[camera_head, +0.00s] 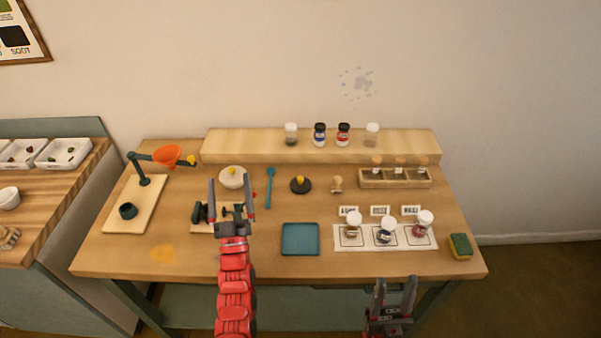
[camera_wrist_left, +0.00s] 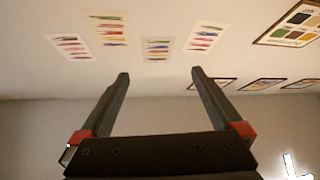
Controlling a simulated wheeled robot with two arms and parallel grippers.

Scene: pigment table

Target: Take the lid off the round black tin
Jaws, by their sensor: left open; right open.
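The round black tin (camera_head: 301,187) sits on the table's middle in the head view, a low dark disc with a yellow knob (camera_head: 300,180) on top. The seam between lid and tin is too small to make out. My left gripper (camera_head: 231,186) is open and empty, with its fingers left of the tin and apart from it. In the left wrist view its open fingers (camera_wrist_left: 160,74) point at the wall, and the tin is not in that view. My right gripper (camera_head: 396,281) is open and empty at the table's front edge, right of the tin.
A white bowl (camera_head: 232,170) shows behind my left fingers. A teal spoon (camera_head: 268,188) lies between them and the tin. A small wooden piece (camera_head: 336,185) stands right of the tin, and a teal tray (camera_head: 300,240) lies in front. Jars (camera_head: 385,232) stand front right.

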